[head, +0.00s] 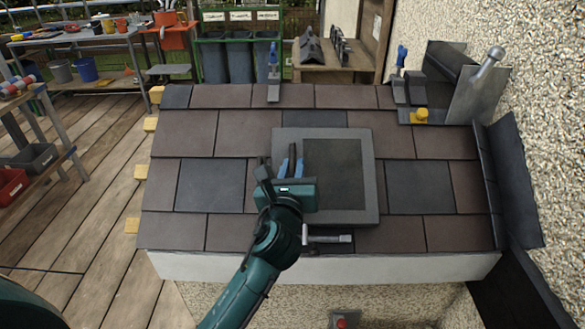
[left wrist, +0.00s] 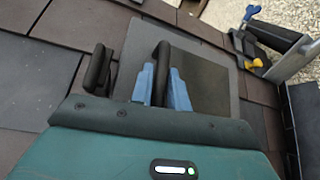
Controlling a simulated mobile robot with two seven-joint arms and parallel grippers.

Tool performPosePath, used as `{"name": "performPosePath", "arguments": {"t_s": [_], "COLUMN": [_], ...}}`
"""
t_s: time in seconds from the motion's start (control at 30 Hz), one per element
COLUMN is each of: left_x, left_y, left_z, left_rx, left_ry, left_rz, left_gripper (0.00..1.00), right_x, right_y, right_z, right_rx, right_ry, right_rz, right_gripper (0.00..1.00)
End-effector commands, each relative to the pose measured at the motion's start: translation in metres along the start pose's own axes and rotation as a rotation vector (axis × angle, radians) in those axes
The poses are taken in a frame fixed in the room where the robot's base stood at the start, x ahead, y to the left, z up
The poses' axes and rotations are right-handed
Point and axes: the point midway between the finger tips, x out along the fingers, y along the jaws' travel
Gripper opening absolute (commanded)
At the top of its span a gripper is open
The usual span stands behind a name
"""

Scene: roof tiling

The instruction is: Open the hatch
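The hatch (head: 368,190) is a grey frame around a dark panel, set in the roof; it looks closed, flat with the slope. The hatch also shows in the left wrist view (left wrist: 212,82). My left gripper (head: 291,172) is over the hatch's left part. Its blue fingers (left wrist: 165,88) lie close on both sides of a black bar-like handle (left wrist: 161,56) and appear shut on it. The fingers hide the handle's lower part. A second black upright piece (left wrist: 97,68) stands just left of the fingers; I cannot tell what it belongs to. My right gripper is not in view.
A hammer-like tool (head: 328,239) lies just below the hatch. Brown and dark tiles (head: 215,186) surround it. A blue-handled tool (head: 273,75) is at the ridge. Metal flashing (head: 478,95) and a yellow item (head: 420,115) sit upper right, near the rough wall (head: 555,120).

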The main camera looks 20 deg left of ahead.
Motion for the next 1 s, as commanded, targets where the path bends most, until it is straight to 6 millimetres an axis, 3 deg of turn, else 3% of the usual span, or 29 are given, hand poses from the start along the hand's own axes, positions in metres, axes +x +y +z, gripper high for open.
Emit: {"name": "performPosePath", "arguments": {"t_s": [0.2,0.67,1.0], "left_x": [0.0,0.0,0.004], "left_y": [0.0,-0.001,-0.014], "left_z": [0.0,0.002,0.018], "left_rx": [0.0,0.004,0.075], "left_ry": [0.0,0.0,0.0], "left_rz": [0.0,0.001,0.034], "left_gripper": [0.0,0.0,0.0], "right_x": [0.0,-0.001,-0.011], "right_y": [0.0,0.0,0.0], "right_z": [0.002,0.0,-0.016], "right_rx": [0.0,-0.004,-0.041], "right_ry": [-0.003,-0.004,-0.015], "right_rz": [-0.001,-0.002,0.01], "right_gripper": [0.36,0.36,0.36]}}
